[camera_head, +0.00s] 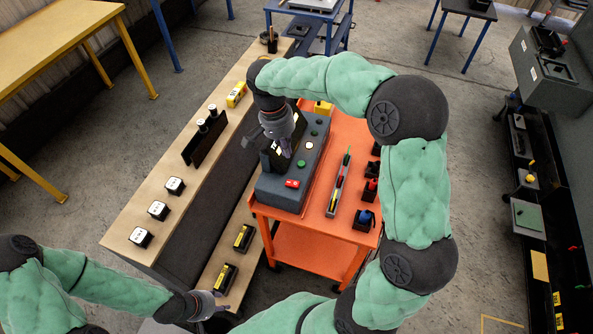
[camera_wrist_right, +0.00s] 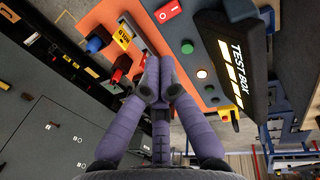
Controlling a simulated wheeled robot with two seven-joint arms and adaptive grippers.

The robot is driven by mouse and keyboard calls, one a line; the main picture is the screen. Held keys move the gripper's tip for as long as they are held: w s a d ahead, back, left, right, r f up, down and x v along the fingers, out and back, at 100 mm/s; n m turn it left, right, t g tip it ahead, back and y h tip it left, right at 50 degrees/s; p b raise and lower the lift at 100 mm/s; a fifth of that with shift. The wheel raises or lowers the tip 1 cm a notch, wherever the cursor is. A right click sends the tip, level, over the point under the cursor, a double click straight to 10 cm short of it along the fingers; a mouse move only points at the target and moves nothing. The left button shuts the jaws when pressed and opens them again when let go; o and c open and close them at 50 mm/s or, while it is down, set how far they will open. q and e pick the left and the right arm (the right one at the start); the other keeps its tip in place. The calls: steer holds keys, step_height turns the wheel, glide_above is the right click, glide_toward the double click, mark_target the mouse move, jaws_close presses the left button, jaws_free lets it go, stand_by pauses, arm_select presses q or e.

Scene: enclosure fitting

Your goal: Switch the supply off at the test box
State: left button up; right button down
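The grey test box (camera_head: 270,190) lies on the orange cart. Its red rocker switch (camera_head: 292,184) is at the near end and also shows at the top of the right wrist view (camera_wrist_right: 168,10). A green button (camera_wrist_right: 187,47) and a pale, bright round lamp (camera_wrist_right: 201,73) sit along the same face. A dark panel lettered TEST BOX (camera_wrist_right: 232,60) stands beside them. My right gripper (camera_head: 286,150) is above the box, pointing down, away from the switch. In the wrist view its fingertips (camera_wrist_right: 157,68) are together with nothing between them. My left gripper (camera_head: 215,297) is low at the left, its fingers too small to read.
The cart top (camera_head: 345,150) carries a narrow tray (camera_head: 338,185) and several coloured connectors (camera_head: 365,217) right of the box. A wooden bench (camera_head: 135,210) with white-topped blocks stands left. Two yellow-labelled black parts (camera_head: 225,278) lie on a lower board near my left gripper.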

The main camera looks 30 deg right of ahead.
mark_target(297, 184)
steer(key=f+b, duration=0.1)
steer(key=f, duration=0.3)
steer(key=s+d+f, duration=0.1)
steer(key=f, duration=0.4)
steer(key=s+f+b, duration=0.1)
steer(key=f, duration=0.3)
steer(key=shift+d+f+b, duration=0.25)
steer(key=shift+d+b, duration=0.1)
steer(key=shift+d, duration=0.05)
